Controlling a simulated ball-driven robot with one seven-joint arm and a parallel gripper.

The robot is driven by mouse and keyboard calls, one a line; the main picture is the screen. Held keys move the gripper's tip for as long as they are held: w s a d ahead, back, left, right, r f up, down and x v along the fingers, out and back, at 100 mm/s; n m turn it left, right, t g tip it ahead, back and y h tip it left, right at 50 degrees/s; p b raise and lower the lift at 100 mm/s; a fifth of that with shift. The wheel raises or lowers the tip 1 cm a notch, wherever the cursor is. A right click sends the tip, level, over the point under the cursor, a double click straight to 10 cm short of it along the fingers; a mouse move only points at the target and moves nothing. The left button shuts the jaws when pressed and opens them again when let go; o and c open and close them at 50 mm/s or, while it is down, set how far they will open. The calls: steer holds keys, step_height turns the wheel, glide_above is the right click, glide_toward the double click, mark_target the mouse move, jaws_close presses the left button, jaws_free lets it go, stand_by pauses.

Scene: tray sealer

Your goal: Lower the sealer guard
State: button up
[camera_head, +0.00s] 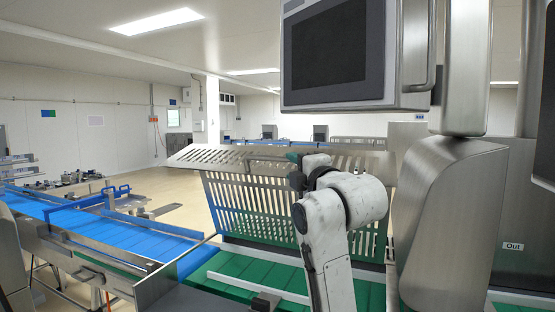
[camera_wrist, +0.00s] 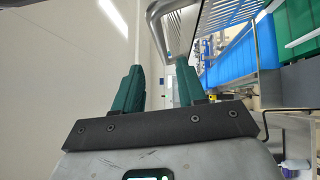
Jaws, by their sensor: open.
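The sealer guard (camera_head: 222,182) is a slotted metal panel with a slanted upper flap, raised over the green conveyor in the head view. In the wrist view its slotted part (camera_wrist: 228,12) and a bent metal tube (camera_wrist: 163,42) show at the top. My gripper (camera_head: 292,158) is at the guard's upper edge in the head view, partly hidden behind my arm. In the wrist view my gripper (camera_wrist: 157,80) has its two green fingers apart with nothing held between them. The tube's end shows just beyond the fingertips; I cannot tell whether it touches them.
A green conveyor (camera_head: 250,270) runs under the guard, and a blue conveyor (camera_head: 130,232) is at the left. A control screen (camera_head: 335,50) hangs above. A rounded steel housing (camera_head: 450,225) stands close to the right of my arm. Open floor (camera_head: 185,190) lies behind the blue conveyor.

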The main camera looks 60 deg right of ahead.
mark_target(279, 160)
steer(key=p+x, duration=0.3)
steer(key=x, duration=0.7)
steer(key=shift+f, duration=0.15)
jaws_close()
